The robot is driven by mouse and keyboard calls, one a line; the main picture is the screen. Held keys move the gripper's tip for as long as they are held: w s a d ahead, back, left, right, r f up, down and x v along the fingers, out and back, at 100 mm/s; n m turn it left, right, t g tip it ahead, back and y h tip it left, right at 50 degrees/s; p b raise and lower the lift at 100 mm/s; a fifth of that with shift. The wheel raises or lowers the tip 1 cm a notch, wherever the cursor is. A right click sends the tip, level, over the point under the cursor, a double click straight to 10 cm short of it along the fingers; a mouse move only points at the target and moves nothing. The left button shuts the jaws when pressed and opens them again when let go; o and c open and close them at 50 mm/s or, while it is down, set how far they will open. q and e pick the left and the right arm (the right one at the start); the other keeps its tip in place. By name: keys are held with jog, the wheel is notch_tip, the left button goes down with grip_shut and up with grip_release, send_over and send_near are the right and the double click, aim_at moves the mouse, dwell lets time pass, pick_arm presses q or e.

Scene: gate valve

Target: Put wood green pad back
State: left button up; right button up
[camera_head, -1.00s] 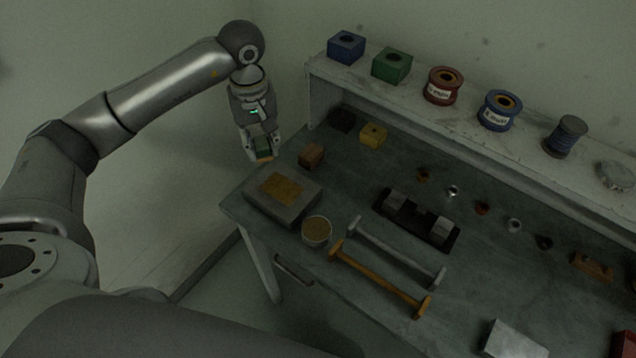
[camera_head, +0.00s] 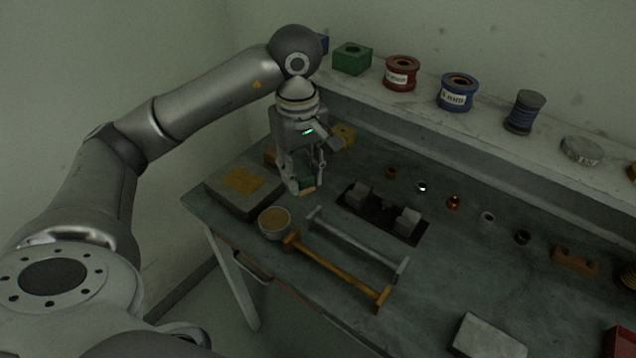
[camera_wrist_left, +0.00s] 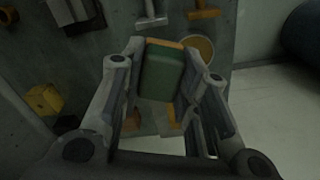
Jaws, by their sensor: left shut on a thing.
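My left gripper (camera_head: 305,189) is shut on the wood green pad (camera_wrist_left: 162,73), a small green block with a wood-coloured edge. The pad also shows at the fingertips in the head view (camera_head: 307,184). The gripper points down over the bench, between the grey box with a tan top (camera_head: 215,192) and the dark vise-like fixture (camera_head: 380,213). I cannot tell its exact height above the bench. My right gripper is not in view.
A round tub (camera_head: 274,223) and two T-ended bars, one grey (camera_head: 357,243) and one orange (camera_head: 335,270), lie in front. A yellow block (camera_head: 344,133) is behind the gripper. The shelf holds a green block (camera_head: 352,58) and spools (camera_head: 402,73). Small rings dot the bench.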

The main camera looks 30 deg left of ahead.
pick_arm(q)
jog(key=w+a+f+p, duration=0.1)
jog(key=w+f, duration=0.1)
jog(key=w+a+f, duration=0.1)
jog(key=w+f, duration=0.2)
jog(key=w+a+f+p, duration=0.1)
jog(key=w+f, duration=0.1)
jog(key=w, duration=0.1)
jog(key=shift+w+a+f+p, duration=0.25)
jog(key=shift+f+p, duration=0.05)
jog(key=shift+f, duration=0.05)
notch_tip(320, 180, down, 3)
jog(key=shift+r+p, duration=0.1)
jog(key=shift+p, duration=0.8)
jog(key=shift+f, duration=0.2)
jog(key=shift+f+b, duration=0.2)
jog(key=shift+b, duration=0.15)
jog(key=o, duration=0.9)
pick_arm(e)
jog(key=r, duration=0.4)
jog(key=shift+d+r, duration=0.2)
